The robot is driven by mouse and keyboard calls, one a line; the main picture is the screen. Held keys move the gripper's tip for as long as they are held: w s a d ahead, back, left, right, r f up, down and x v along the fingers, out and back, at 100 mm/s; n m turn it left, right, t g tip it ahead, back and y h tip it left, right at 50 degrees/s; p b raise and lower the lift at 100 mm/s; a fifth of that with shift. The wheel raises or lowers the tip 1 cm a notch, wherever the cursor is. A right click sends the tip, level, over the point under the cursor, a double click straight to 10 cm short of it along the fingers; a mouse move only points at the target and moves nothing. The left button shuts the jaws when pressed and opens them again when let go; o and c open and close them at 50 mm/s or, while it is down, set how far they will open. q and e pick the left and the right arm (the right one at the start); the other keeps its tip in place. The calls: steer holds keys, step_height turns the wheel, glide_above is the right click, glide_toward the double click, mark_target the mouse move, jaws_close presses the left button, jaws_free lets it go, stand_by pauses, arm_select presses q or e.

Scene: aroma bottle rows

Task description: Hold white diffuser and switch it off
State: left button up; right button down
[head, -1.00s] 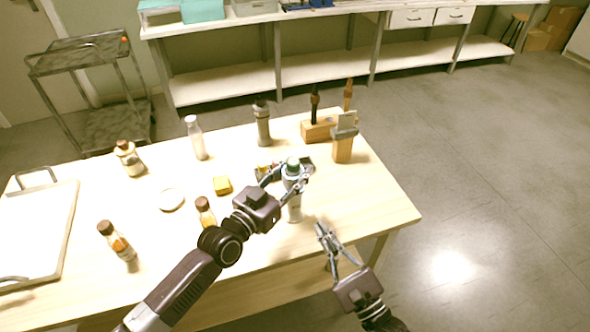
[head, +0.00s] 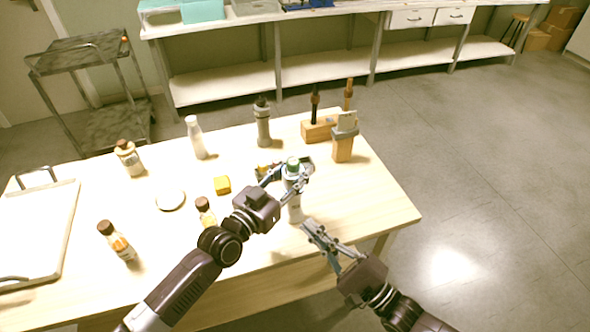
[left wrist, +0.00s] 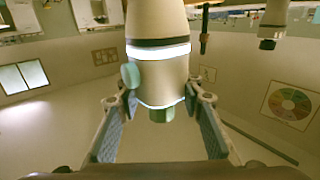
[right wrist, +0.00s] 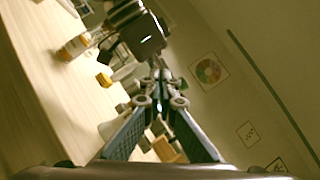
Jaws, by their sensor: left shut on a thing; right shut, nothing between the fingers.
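The white diffuser (head: 295,207) is upright near the right front edge of the table, with a green top. My left gripper (head: 298,173) is shut around its upper part. In the left wrist view the diffuser (left wrist: 158,22) sits between the fingers (left wrist: 162,112), with a bright glowing band, a green round knob on its side and a green tip. I cannot tell whether its base touches the table. My right gripper (head: 308,226) is shut and empty, close to the diffuser's lower right. Its fingers (right wrist: 160,78) come together in the right wrist view.
The table (head: 260,250) also holds several bottles, a yellow block (head: 222,185), a white round dish (head: 170,200), a wooden tool block (head: 319,130) and a white board (head: 35,235) at left. A grey cart (head: 85,70) stands behind. Floor is open at right.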

steer(key=w+n+g+h, duration=0.1)
steer(key=w+n+g, duration=0.6)
steer(key=n, duration=1.3)
steer(key=shift+w+a+f, duration=0.35)
steer(key=shift+w+a, duration=0.05)
steer(key=shift+w, duration=0.75)
